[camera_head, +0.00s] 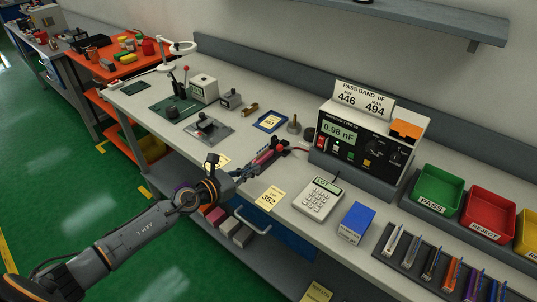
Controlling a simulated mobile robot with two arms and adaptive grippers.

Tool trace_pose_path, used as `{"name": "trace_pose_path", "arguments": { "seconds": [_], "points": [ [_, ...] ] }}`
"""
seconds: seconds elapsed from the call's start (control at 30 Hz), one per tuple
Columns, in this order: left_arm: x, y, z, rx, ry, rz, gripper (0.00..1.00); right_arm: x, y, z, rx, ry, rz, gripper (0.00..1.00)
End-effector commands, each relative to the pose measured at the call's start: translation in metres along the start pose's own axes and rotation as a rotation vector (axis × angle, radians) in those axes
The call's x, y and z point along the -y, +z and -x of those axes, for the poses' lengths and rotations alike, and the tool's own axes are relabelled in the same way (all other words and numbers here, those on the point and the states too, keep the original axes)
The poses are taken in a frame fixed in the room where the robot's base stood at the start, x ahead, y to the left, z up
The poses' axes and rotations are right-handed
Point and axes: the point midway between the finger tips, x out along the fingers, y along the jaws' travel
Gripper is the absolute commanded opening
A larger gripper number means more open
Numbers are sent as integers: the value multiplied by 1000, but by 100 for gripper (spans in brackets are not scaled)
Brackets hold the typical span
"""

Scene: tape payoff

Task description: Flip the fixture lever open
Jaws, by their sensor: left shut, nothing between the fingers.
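A small dark fixture (267,158) with a red-pink lever (268,151) sits near the front edge of the bench, left of the meter. The lever looks to lie low along the fixture; the small view does not show clearly whether it is open. A red lead runs from the fixture's right end toward the meter. My left gripper (241,172) reaches in from the lower left and is shut and empty, close to the fixture's left end. I cannot tell whether it touches. My right gripper is not in view.
The capacitance meter (365,148) stands right of the fixture. A calculator (318,197), a blue box (356,223) and a yellow lot card (270,198) lie in front. A grey plate (209,128) stands behind left. Green (438,187) and red (489,213) bins are at right.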

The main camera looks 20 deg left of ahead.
Motion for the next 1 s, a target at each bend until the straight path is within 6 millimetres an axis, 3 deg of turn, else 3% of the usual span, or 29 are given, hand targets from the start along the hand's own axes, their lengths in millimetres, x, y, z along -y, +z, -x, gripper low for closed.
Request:
{"name": "trace_pose_path", "arguments": {
  "seconds": [0.17, 0.23, 0.4, 1.0],
  "points": [
    [1, 1, -39, 4, 0, 5, 0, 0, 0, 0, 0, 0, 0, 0],
    [0, 15, -46, 3, 0, 2, 0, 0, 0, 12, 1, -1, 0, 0],
    [0, 26, -60, 0, -1, 3, 0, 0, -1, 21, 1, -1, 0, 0],
    [0, 30, -65, -1, 0, 2, 0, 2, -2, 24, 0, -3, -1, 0]
  ]
}}
